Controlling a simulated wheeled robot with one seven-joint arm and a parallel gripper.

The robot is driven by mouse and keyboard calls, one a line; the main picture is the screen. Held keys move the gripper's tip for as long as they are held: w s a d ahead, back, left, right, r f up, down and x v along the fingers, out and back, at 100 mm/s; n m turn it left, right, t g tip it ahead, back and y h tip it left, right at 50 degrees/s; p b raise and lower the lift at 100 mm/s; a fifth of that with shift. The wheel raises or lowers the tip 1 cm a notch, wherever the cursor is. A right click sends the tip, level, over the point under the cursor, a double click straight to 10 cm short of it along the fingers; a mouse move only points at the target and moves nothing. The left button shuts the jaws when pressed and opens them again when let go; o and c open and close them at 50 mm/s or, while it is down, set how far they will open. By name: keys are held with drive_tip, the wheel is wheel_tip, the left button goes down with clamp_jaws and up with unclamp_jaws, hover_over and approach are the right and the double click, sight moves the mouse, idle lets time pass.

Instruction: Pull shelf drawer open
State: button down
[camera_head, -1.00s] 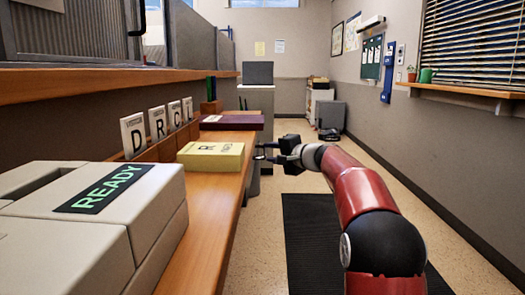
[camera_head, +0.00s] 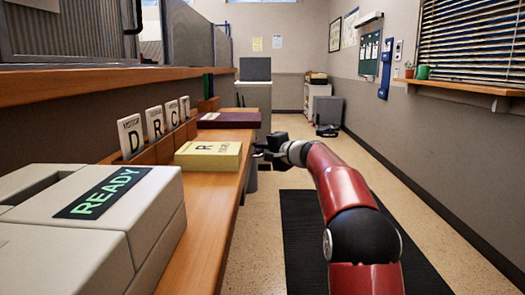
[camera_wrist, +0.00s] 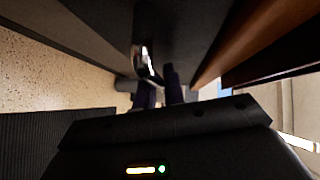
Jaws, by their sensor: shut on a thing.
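In the wrist view a dark grey front (camera_wrist: 190,35), which appears to be the drawer front, lies ahead of my gripper, below the wooden counter edge. A small shiny metal handle (camera_wrist: 147,62) stands out from it. My gripper (camera_wrist: 160,88) has its dark fingers at this handle and is shut on it. In the head view my gripper (camera_head: 260,151) is at the counter's right edge, beside the yellow box. The drawer is hidden there beneath the counter, and I cannot tell how far out it is.
The wooden counter (camera_head: 207,232) carries a yellow box (camera_head: 209,156), a maroon flat box (camera_head: 229,120), lettered card holders (camera_head: 155,124) and a grey machine marked READY (camera_head: 65,240). A black mat (camera_head: 300,235) lies on the right floor. The aisle beyond is open.

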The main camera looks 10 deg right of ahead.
drive_tip(key=s+d, duration=0.1)
drive_tip(key=d, duration=0.8)
drive_tip(key=s+d+p, duration=0.1)
drive_tip(key=s+d, duration=0.1)
drive_tip(key=d, duration=0.7)
drive_tip(key=shift+s, duration=0.3)
drive_tip(key=c, duration=1.5)
unclamp_jaws()
drive_tip(key=b+v, duration=0.1)
drive_tip(key=v, duration=0.7)
